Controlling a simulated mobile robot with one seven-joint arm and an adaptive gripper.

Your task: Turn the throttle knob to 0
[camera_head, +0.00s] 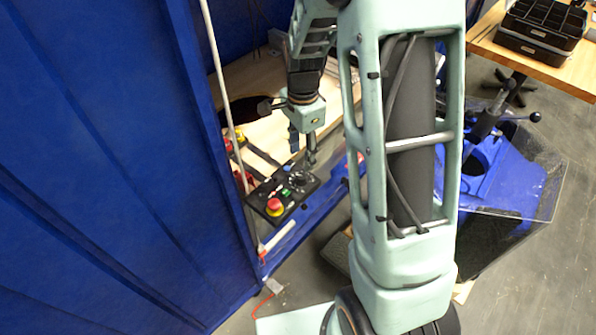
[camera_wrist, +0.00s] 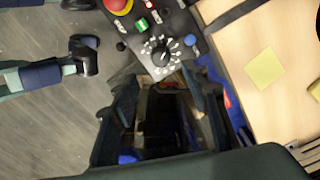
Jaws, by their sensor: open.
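The throttle knob (camera_wrist: 161,56) is a black dial with white markings around it, set on a black control panel (camera_wrist: 183,22) in the wrist view. A light line shows on the knob; the value it points at is too small to read. In the head view the panel (camera_head: 284,194) lies by the blue curtain, and the knob (camera_head: 298,179) is near its far right part. My gripper (camera_head: 302,152) points down just above the panel in the head view. In the wrist view my gripper (camera_wrist: 158,88) is open and empty, its fingers spread below the knob and apart from it.
A red emergency button (camera_wrist: 119,5), a green switch (camera_wrist: 142,23) and a blue button (camera_wrist: 190,40) sit close to the knob. A wooden tabletop (camera_wrist: 266,95) with a yellow note (camera_wrist: 264,68) is at right. A blue stand (camera_head: 500,172) is farther right in the head view.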

